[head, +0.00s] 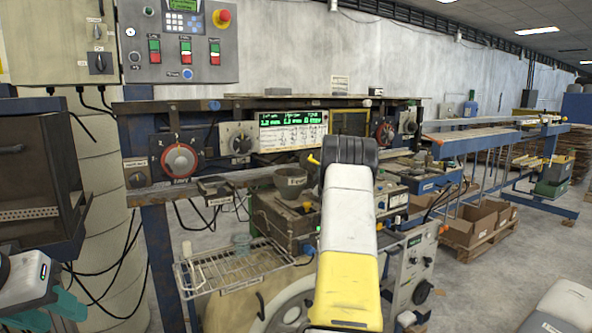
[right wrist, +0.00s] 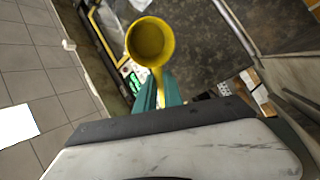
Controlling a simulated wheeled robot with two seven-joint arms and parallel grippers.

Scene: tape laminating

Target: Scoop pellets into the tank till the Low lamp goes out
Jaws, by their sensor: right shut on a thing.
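A yellow scoop (right wrist: 150,42) shows in the right wrist view, its round bowl toward the camera. The bowl's inside looks plain yellow-brown; I cannot make out pellets in it. My right gripper (right wrist: 160,92) has its teal fingers closed on the scoop's handle. In the head view my right arm hides that gripper. My left gripper (head: 62,302) is at the lower left, away from the machine; its finger gap is unclear. A grey pot (head: 290,181) stands on the machine at the centre, possibly the tank. I cannot identify the Low lamp or the pellets.
A control panel (head: 185,45) with a red stop button hangs at upper left. A green-lit display (head: 292,122) sits beside dials at the back. A dark open cabinet (head: 35,150) stands left, a wire rack (head: 225,270) below the machine. Cardboard boxes (head: 470,222) stand right.

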